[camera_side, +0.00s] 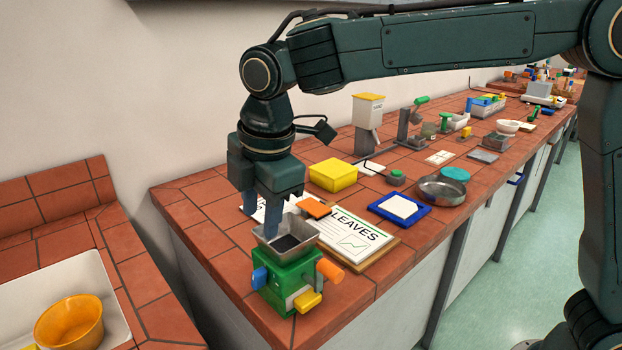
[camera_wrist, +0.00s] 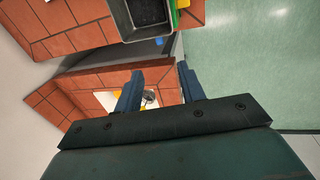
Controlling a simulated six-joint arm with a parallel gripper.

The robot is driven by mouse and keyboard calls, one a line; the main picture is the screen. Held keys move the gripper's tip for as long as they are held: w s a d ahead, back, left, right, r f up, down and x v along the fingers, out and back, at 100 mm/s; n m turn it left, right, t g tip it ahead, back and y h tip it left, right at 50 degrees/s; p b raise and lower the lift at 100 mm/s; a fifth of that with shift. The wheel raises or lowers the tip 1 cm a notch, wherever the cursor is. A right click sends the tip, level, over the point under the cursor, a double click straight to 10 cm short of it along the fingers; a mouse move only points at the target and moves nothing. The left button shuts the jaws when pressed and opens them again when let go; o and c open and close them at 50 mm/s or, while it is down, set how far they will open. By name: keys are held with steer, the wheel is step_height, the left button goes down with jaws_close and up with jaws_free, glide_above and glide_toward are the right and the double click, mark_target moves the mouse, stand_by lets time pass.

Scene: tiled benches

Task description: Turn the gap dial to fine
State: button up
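A green mill (camera_side: 290,282) stands at the bench's near corner with a grey hopper (camera_side: 309,235) on top, dark inside. It has a blue knob (camera_side: 259,278) on the left, an orange cylinder (camera_side: 329,270) on the right and a yellow block (camera_side: 307,300) low in front. I cannot tell which is the gap dial, and no fine mark is readable. My gripper (camera_side: 261,208) points down above and behind the hopper, fingers apart and empty. In the wrist view my gripper (camera_wrist: 158,85) shows a gap between its fingers; the hopper (camera_wrist: 146,14) is at the top edge.
A "LEAVES" board (camera_side: 353,238) lies behind the mill, with an orange block (camera_side: 314,208) near it. A yellow box (camera_side: 334,174), blue tray (camera_side: 424,214) and metal pan (camera_side: 441,190) stand farther back. A sink with an orange bowl (camera_side: 70,322) is at the left.

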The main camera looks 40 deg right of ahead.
mark_target(258, 270)
steer(key=w, duration=0.1)
steer(key=w+g, duration=0.2)
steer(key=shift+w+d+r, duration=0.2)
steer(key=shift+d+r, duration=0.05)
steer(key=shift+r, duration=0.05)
steer(key=shift+f, duration=0.2)
step_height(258, 270, down, 14)
steer(key=shift+r, duration=0.25)
stand_by(0.5)
